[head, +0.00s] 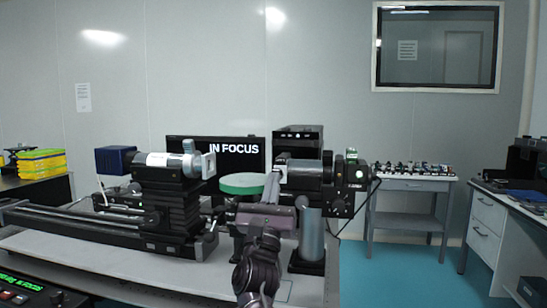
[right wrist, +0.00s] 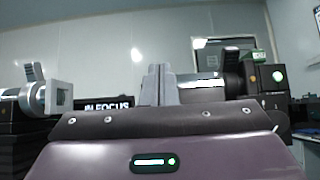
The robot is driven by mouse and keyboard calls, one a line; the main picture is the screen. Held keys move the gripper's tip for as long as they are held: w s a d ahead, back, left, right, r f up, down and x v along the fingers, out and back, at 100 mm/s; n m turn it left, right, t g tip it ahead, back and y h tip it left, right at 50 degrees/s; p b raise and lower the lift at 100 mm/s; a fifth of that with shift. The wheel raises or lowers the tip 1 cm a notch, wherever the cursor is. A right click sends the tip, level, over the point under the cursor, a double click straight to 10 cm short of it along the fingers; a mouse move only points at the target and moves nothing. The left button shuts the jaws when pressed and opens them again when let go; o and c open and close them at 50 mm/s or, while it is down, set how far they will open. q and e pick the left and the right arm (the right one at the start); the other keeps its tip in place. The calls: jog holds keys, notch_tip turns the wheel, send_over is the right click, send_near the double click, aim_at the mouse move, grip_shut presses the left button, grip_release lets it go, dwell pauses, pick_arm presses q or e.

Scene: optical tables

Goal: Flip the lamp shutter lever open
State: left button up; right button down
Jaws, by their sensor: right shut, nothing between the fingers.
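The lamp (head: 302,174) is a dark horizontal cylinder on a grey post, right of centre in the head view. A small dark lever (head: 327,158) stands about upright near its rear end. The lever also shows in the right wrist view (right wrist: 250,70), right of the fingers, beside a dark housing with a green light (right wrist: 278,77). My right gripper (head: 272,187) is shut and empty, in front of the lamp's left end. Its fingers point up in the right wrist view (right wrist: 158,84). They appear apart from the lever. My left gripper is not in view.
A blue-ended instrument (head: 160,162) with its own upright lever stands on a rail at left. A green disc (head: 243,184) is left of my right gripper. A screen (head: 230,150) reading "IN FOCUS" stands behind. A cable hangs at the lamp's right.

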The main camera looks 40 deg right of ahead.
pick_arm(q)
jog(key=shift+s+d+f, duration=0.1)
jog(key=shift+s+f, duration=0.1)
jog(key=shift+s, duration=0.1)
pick_arm(e)
notch_tip(320, 180, up, 20)
jog(key=shift+s+d, duration=0.1)
dwell(0.4)
